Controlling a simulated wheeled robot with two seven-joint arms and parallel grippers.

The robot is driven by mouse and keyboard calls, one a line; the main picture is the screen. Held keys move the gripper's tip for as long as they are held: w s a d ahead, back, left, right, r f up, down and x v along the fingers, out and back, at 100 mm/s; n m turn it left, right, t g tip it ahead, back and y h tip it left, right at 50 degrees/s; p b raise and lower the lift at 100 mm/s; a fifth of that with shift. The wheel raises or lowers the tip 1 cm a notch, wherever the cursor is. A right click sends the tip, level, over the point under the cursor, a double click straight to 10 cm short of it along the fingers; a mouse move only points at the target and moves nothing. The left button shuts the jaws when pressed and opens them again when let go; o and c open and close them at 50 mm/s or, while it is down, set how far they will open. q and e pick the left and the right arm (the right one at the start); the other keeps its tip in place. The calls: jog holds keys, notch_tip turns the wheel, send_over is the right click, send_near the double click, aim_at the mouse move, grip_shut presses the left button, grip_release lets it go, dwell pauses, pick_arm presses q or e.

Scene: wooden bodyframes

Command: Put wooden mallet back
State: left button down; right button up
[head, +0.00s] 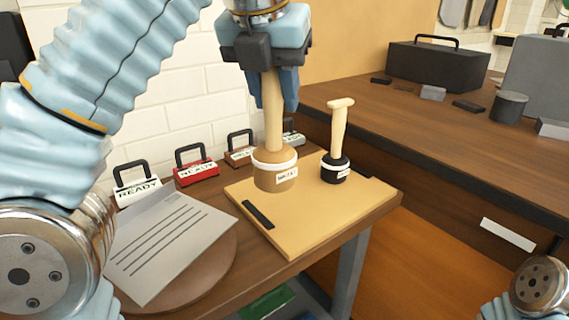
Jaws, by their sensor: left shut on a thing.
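A wooden mallet (274,172) with a pale handle, a brown head and a white labelled band stands head down at the light wooden board (300,222). My left gripper (274,92) comes from above and is shut on the top of its handle. The mallet is upright; I cannot tell whether its head rests on the board or hangs just above it. A second mallet (336,150) with a black head and a pale handle stands upright on the board, to the right and apart. My right gripper is out of view.
A dark bar (258,214) lies on the board's left part. Several labelled blocks with handles, one red (196,172), line the wall. A grey sheet (170,245) is at the left. A workbench (420,110) with a dark toolbox (437,64) stands at the right.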

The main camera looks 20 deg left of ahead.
pick_arm(q)
jog(key=w+a+f, duration=0.1)
jog(key=w+f, duration=1.1)
jog(key=shift+w+a+f, duration=0.25)
jog(key=shift+w+a, duration=0.05)
jog(key=shift+a, duration=0.1)
jog(key=shift+f, duration=0.1)
jog(key=c, duration=0.8)
grip_release()
jog(key=v, duration=1.2)
